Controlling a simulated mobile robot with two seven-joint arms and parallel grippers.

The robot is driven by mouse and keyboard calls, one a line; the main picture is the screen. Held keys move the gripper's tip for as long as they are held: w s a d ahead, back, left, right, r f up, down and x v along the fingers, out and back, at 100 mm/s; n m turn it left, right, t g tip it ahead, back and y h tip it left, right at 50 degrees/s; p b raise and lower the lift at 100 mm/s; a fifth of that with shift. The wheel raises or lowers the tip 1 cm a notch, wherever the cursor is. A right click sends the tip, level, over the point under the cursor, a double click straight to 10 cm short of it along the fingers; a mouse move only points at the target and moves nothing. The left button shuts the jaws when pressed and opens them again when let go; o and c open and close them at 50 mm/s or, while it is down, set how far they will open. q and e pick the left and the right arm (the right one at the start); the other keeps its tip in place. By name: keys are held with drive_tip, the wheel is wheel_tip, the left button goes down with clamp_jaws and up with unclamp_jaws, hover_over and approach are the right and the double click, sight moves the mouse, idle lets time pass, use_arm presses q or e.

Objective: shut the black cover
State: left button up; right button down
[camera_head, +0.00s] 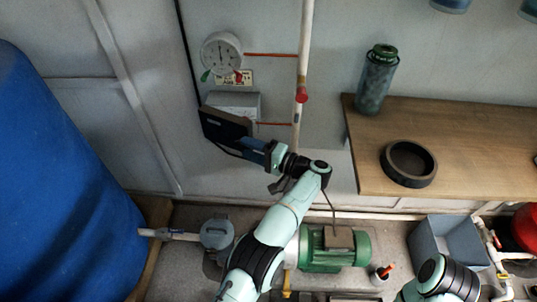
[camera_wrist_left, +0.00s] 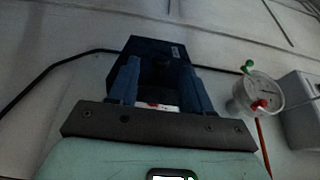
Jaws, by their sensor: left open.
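The black cover (camera_head: 224,126) is a dark flat panel that stands out in front of a grey wall box (camera_head: 236,103) in the head view. It also shows as a dark shape beyond the fingers in the left wrist view (camera_wrist_left: 158,46). My left gripper (camera_head: 247,143) is at the cover's lower right side, its blue fingers pointing at it. In the left wrist view the fingers (camera_wrist_left: 162,70) are apart, with the cover just past their tips; I cannot tell whether they touch it. My right gripper is out of view; only part of that arm shows at bottom right.
A round gauge (camera_head: 222,53) is on the wall above the box. A vertical pipe (camera_head: 305,45) with a red fitting runs to the right. A wooden shelf (camera_head: 470,140) holds a green bottle (camera_head: 376,80) and a black ring (camera_head: 408,163). A green motor (camera_head: 350,248) is below.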

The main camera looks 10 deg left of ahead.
use_arm(q)
drive_tip(key=v, duration=0.9)
drive_tip(key=shift+s+d+b, duration=0.15)
drive_tip(key=shift+d+b, duration=0.1)
drive_tip(key=shift+b, duration=0.05)
